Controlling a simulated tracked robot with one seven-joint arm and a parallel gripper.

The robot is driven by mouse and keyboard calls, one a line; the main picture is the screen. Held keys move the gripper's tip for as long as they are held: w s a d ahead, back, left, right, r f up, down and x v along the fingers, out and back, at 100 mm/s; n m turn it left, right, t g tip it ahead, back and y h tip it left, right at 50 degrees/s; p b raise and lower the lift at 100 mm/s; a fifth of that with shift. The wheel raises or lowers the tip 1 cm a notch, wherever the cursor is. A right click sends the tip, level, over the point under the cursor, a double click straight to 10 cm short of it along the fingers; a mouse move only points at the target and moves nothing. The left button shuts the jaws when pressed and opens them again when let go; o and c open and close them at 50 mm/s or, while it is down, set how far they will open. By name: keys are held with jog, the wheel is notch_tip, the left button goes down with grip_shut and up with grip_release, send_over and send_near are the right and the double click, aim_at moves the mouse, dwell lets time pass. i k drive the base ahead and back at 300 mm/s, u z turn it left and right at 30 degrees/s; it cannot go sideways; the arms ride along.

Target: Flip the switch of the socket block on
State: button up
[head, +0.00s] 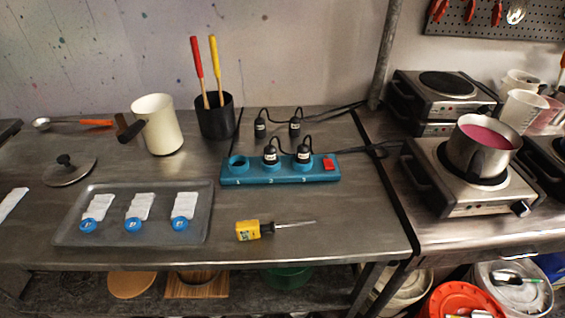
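A teal socket block (255,181) lies on the steel table, right of the middle. It has three sockets in a row, numbered along the front. The left socket (237,162) is empty. Black plugs sit in the middle socket (270,157) and the right socket (303,156). A red switch (329,164) is at the block's right end; I cannot tell its position. Two more black plugs, one (260,129) and another (294,127), stand behind the block. My gripper is not in view.
A yellow-handled tool (248,230) with a thin shaft lies in front of the block. A grey tray (148,238) with tagged blue discs is left. A white pitcher (158,125) and black pot (217,119) stand behind. A hotplate with a saucepan (481,149) stands right.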

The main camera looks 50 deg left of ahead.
aim_at(328, 165)
jog(key=u, duration=0.4)
jog(key=i, duration=0.2)
jog(key=u, duration=2.75)
jog(key=k, duration=1.05)
jog(key=z, duration=0.6)
jog(key=i, duration=1)
